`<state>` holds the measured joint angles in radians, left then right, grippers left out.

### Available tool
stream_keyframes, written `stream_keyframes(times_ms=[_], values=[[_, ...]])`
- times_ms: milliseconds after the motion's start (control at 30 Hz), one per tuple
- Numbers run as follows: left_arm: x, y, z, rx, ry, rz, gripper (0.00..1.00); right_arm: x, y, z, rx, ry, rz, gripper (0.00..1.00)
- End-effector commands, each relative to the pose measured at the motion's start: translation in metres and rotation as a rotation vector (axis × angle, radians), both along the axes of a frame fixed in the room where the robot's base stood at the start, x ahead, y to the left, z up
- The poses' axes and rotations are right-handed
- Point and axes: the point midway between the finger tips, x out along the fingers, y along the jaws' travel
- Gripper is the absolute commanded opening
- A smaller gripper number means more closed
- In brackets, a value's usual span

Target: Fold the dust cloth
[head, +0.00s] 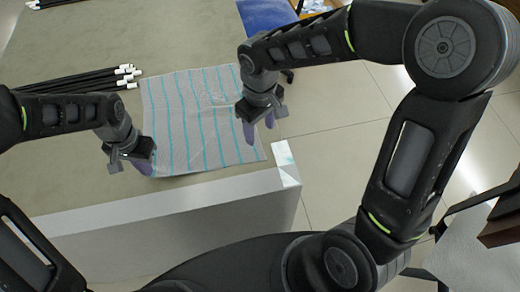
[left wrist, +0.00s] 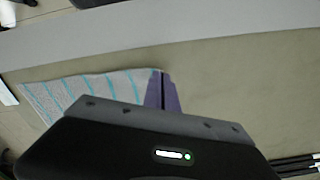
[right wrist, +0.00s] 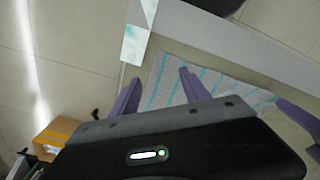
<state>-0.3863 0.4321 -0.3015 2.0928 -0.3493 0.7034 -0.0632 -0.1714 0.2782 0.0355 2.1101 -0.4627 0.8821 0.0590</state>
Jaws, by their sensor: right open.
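The dust cloth (head: 188,112), light grey with teal stripes, lies spread out on the table. It also shows in the left wrist view (left wrist: 75,93) and the right wrist view (right wrist: 168,85). My left gripper (head: 146,166) is at the cloth's near left corner; its purple fingers are together in the left wrist view (left wrist: 163,88), with the cloth's corner running up to them. The exact grip point is partly hidden. My right gripper (head: 259,129) is open and empty over the cloth's right edge; its spread fingers show in the right wrist view (right wrist: 160,88).
Several black rods with white ends (head: 110,78) lie on the table (head: 75,160) left of the cloth. A white and pale teal piece (head: 286,163) is at the table's near right corner. Floor is beyond the right edge, with a cardboard box (right wrist: 57,133) there.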

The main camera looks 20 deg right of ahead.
Motion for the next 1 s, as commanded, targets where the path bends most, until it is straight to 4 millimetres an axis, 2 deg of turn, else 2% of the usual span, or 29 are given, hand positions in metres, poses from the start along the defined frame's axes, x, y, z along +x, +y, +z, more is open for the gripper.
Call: stream_keyframes(times_ms=[267,467,1000], values=[[0.000,0.000,0.000,0.000,0.000,0.000,0.00,0.000,0.000,-0.002,0.000,0.001,0.000,0.55],[0.000,0.000,0.000,0.000,0.000,0.000,0.00,-0.001,0.000,-0.012,-0.002,0.004,0.000,0.55],[0.000,0.000,0.000,0.000,0.000,0.000,0.00,-0.001,-0.001,-0.084,-0.002,0.004,0.000,0.55]])
